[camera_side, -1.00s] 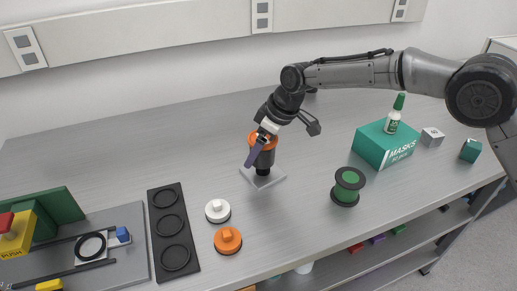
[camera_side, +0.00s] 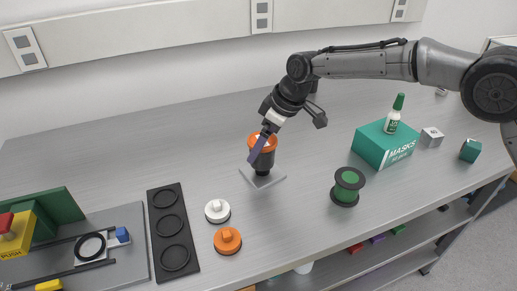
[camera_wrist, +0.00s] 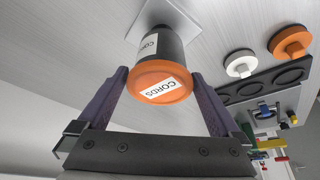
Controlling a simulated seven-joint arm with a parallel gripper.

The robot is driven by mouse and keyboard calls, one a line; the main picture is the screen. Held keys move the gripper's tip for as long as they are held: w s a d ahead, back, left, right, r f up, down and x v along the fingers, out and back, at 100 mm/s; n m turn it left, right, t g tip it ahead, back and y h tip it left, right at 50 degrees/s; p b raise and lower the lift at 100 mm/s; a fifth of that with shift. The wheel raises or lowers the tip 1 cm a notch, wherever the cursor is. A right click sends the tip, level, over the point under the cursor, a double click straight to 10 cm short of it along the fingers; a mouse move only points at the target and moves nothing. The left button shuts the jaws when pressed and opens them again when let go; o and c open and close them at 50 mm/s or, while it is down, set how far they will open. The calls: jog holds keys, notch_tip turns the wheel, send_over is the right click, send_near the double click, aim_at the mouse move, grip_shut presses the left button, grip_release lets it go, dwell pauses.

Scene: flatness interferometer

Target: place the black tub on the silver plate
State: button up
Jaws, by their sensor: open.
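The black tub (camera_side: 264,160) has an orange lid and stands upright on the silver plate (camera_side: 276,180), a flat square near the middle of the bench. The wrist view shows the tub (camera_wrist: 165,50) with a "CORDS" label on its lid and side, and part of the plate (camera_wrist: 203,14) beneath it. My gripper (camera_side: 262,143) is open at the tub's top. In the wrist view my gripper (camera_wrist: 161,76) has one purple finger on each side of the lid, with gaps visible. The tub's base is partly hidden in the wrist view.
A white-knobbed lid (camera_side: 217,211) and an orange-knobbed lid (camera_side: 228,240) lie in front-left, beside a black tray with round recesses (camera_side: 153,205). A green spool (camera_side: 347,188) and teal masks box (camera_side: 372,147) stand right. The bench behind the plate is clear.

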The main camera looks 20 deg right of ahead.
jog(key=v, duration=0.9)
jog(key=shift+d+r, duration=0.1)
jog(key=s+d+r+m+t+h, duration=0.15)
jog(key=s+d+r, duration=0.25)
jog(key=s+d, duration=0.4)
jog(key=s+d+r+m, duration=0.3)
jog(key=s+d, duration=0.5)
jog(key=d, duration=0.1)
jog(key=s+d+f+m+h, duration=0.1)
jog(key=s+d+f+m, duration=0.1)
jog(key=s, duration=0.8)
jog(key=s+d+f+m, duration=0.2)
jog(key=s+d+f, duration=0.3)
jog(key=s, duration=0.5)
jog(key=shift+d+t+h, duration=0.35)
jog(key=shift+d+t, duration=0.1)
jog(key=shift+d, duration=0.45)
